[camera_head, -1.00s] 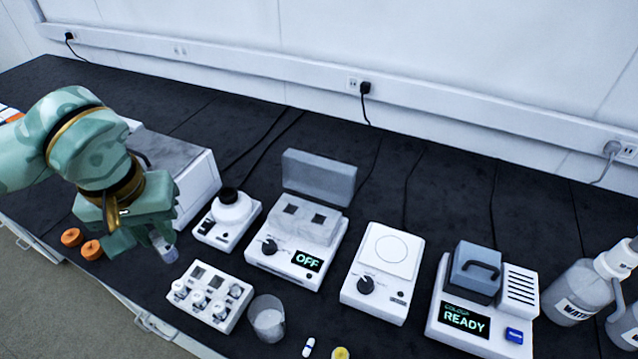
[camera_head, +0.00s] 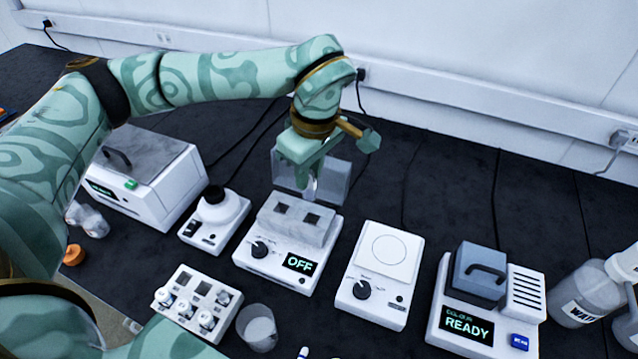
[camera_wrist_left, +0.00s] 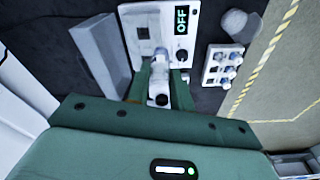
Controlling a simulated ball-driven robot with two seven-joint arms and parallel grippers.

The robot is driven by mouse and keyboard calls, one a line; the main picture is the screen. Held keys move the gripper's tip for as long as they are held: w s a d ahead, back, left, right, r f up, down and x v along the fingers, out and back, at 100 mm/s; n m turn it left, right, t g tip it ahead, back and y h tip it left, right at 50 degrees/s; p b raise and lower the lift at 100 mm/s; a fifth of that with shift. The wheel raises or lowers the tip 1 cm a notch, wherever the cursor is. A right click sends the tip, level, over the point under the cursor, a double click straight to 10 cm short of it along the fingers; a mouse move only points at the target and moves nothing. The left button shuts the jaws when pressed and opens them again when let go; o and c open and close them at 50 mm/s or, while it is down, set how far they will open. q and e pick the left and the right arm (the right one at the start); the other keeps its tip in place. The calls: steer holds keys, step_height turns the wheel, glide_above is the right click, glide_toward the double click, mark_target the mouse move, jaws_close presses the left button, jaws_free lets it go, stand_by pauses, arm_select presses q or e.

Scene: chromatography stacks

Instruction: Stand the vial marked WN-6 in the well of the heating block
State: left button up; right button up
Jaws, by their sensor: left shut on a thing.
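My left gripper (camera_head: 312,180) is shut on a small clear vial (camera_head: 311,189) and holds it upright above the back of the heating block. The vial also shows between the fingers in the left wrist view (camera_wrist_left: 160,88); its marking cannot be read. The heating block (camera_head: 279,250) is white with a grey top, two dark square wells, a black knob and a display reading OFF. It also shows in the left wrist view (camera_wrist_left: 204,8), one dark well visible beyond the fingers. Whether the vial is over a well is unclear. My right gripper is out of view.
A grey upright panel (camera_head: 340,182) stands behind the block, close to my gripper. A white rack (camera_head: 170,311) with several vials and a beaker (camera_head: 257,328) stand in front. A white plate device (camera_head: 372,306) is to the right.

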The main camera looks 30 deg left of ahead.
arm_select(q)
steer(key=w+a+f+n+h+b, duration=0.1)
steer(key=w+f+n+b, duration=0.1)
steer(key=f+n, duration=0.5)
steer(key=w+a+f+n+g+h+b, duration=0.1)
steer(key=w+f+n+b, duration=0.2)
steer(key=n, duration=1.7)
step_height(320, 180, down, 4)
steer(key=shift+a+r+b, duration=0.15)
steer(key=shift+a+b, duration=0.1)
steer(key=shift+b, duration=0.45)
steer(key=shift+r, duration=0.1)
steer(key=shift+p, duration=0.45)
steer(key=shift+p, duration=0.35)
